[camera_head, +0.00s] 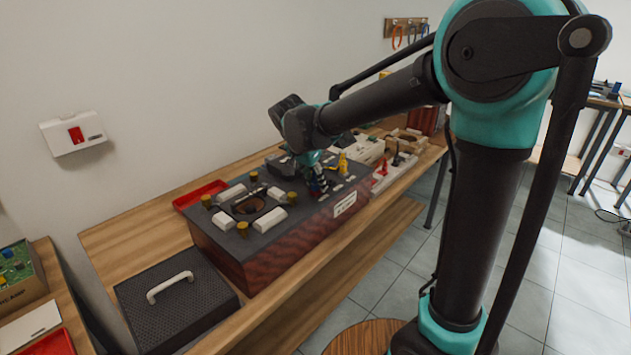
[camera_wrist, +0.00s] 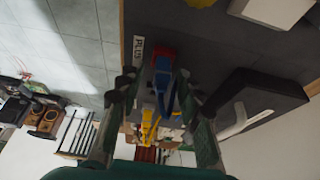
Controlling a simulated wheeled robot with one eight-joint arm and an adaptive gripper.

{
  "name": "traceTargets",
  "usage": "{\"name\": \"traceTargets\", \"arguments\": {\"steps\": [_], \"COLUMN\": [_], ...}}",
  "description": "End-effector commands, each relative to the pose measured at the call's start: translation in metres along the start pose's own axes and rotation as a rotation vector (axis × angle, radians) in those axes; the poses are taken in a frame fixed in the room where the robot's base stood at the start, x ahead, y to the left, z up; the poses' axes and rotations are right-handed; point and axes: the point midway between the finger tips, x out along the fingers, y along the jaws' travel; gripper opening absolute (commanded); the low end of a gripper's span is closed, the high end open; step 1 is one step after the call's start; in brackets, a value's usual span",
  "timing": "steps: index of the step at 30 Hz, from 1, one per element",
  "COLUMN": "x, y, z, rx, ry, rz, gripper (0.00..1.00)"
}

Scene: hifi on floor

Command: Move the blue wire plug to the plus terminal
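My gripper (camera_head: 318,182) is over the dark top of the wood-sided hifi box (camera_head: 247,262). In the wrist view my gripper (camera_wrist: 157,80) has its two fingers apart, one on each side of the blue wire plug (camera_wrist: 170,96). I see gaps beside the plug, so it does not look clamped. A red part (camera_wrist: 161,64) is right beside the blue plug, and a yellow plug (camera_wrist: 149,127) is lower in the wrist view. The yellow plug (camera_head: 342,162) stands behind my gripper in the head view. I cannot tell which terminal is plus; a small white label (camera_wrist: 138,51) is hard to read.
A black perforated box with a white handle (camera_head: 172,292) lies at the front of the wooden bench (camera_head: 130,236). A red tray (camera_head: 200,194) is behind the hifi box. White devices with a red plug (camera_head: 383,168) stand farther along the bench.

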Motion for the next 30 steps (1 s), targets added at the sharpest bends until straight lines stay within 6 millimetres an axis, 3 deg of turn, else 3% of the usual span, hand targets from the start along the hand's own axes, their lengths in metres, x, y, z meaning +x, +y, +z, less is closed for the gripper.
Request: {"name": "traceTargets", "arguments": {"steps": [11,24,30], "x": [-0.006,-0.087,-0.112], "y": [0.000,0.000,0.000], "z": [0.000,0.001,0.000], "rx": [0.000,-0.002,-0.001], "ry": [0.000,0.000,0.000], "rz": [0.000,0.000,0.000], "gripper": [0.38,0.38,0.38]}}
